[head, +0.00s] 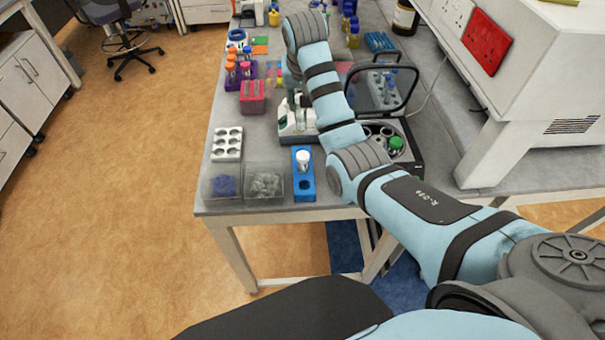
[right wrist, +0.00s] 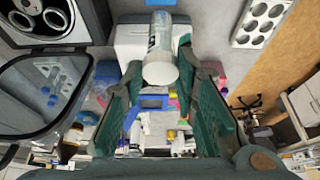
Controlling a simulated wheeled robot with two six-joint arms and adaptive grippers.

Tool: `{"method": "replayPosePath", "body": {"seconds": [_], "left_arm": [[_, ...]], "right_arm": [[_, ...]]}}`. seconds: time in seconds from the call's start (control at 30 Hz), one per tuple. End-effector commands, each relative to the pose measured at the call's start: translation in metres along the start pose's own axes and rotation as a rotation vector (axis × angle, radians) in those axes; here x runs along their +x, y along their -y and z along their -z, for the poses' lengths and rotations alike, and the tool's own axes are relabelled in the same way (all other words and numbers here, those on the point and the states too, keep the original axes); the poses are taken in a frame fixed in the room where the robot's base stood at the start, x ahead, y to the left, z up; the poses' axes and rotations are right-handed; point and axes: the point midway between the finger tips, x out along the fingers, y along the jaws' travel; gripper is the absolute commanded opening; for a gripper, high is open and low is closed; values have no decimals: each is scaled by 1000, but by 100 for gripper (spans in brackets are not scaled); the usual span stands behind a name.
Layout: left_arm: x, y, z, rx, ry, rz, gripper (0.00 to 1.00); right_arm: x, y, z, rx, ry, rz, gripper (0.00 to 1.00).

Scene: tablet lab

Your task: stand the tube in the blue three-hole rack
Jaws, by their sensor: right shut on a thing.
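The blue three-hole rack (head: 304,193) stands at the near edge of the bench. A white-capped tube (head: 303,157) stands upright in its far part, and a nearer hole looks empty. In the right wrist view, my right gripper (right wrist: 163,72) is shut on a clear tube with a white cap (right wrist: 161,70). The cap faces the camera and the body runs away from it, toward the picture's top. In the head view my right arm hides most of this gripper, beyond the rack near the white device. My left gripper is not in view.
The white device (head: 297,122) stands behind the rack. The centrifuge (head: 415,165), lid raised, is to the right. Left are a white six-hole rack (head: 227,144) and two clear bins (head: 264,190) (head: 221,190). Coloured racks (head: 252,97) crowd the far bench.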

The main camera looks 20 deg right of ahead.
Motion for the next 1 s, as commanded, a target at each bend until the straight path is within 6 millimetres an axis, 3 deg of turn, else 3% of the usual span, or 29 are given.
{"method": "replayPosePath", "body": {"seconds": [0.2, 0.53, 0.8, 1.0], "left_arm": [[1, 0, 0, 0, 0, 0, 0], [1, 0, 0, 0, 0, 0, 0], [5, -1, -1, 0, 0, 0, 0], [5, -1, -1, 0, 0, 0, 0]], "right_arm": [[30, 0, -13, 0, 2, -1, 6], [35, 0, -15, 0, 1, 0, 6], [70, 0, -30, 0, 2, 0, 6], [72, 0, -30, 0, -1, 0, 6]]}}
